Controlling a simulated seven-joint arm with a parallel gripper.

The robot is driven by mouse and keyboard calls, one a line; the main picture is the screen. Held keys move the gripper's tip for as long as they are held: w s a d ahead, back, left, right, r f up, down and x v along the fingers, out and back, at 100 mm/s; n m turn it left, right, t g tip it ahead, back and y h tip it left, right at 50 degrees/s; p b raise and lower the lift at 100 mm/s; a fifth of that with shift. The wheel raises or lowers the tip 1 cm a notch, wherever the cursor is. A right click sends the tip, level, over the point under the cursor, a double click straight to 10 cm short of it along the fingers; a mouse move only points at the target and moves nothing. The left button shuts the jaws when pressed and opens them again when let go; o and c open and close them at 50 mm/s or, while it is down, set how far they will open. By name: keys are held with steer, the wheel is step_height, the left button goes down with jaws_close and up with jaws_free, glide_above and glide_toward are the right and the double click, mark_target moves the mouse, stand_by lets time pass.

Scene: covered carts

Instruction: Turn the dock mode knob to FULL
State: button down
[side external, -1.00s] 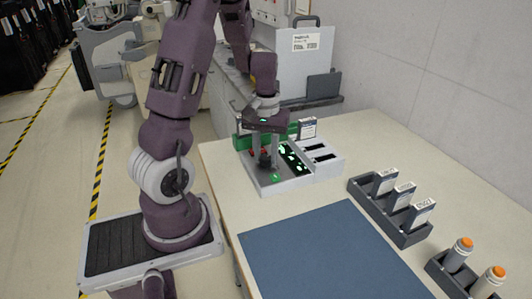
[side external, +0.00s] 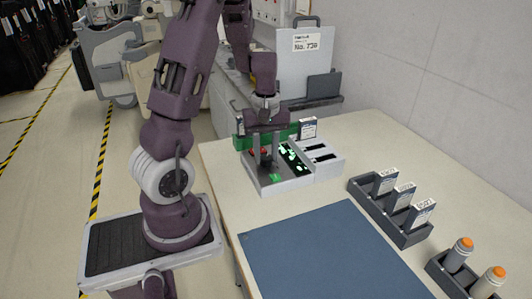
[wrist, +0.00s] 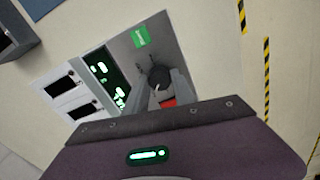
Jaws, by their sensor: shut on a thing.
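The dock unit (side external: 285,184) is a light grey box on the table, with a dark panel (wrist: 103,74) of lit green shapes. The dark round mode knob (wrist: 158,75) sits on its grey face, with a small pale mark near its edge. My gripper (wrist: 161,84) points down with its two fingers on either side of the knob, shut on it. In the side view my gripper (side external: 266,158) hides most of the knob. A green lit tile (wrist: 140,37) lies beyond the knob, and a red part (wrist: 168,102) lies close to the fingers. The lettering is unreadable.
A white block with two dark slots (side external: 324,157) adjoins the dock. A green piece (side external: 290,134) and a labelled module (side external: 307,128) stand behind. A rack of modules (side external: 392,211), orange-topped cylinders (side external: 462,252) and a blue mat (side external: 325,250) are on the table.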

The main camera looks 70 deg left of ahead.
mark_target(266, 157)
steer(key=c, duration=1.1)
jaws_free()
steer(key=shift+o, duration=0.2)
step_height(266, 157, up, 7)
steer(key=shift+r, duration=0.1)
steer(key=d+r+m+t, duration=0.2)
steer(key=d+r+m, duration=0.45)
steer(key=d, duration=0.35)
steer(key=s+d+r+m+t, duration=0.3)
steer(key=s+d+r+m, duration=0.1)
steer(key=s+d+m, duration=0.5)
steer(key=shift+s+d+r+t, duration=0.15)
steer(key=shift+s+d+t, duration=0.15)
steer(key=shift+s+d, duration=0.7)
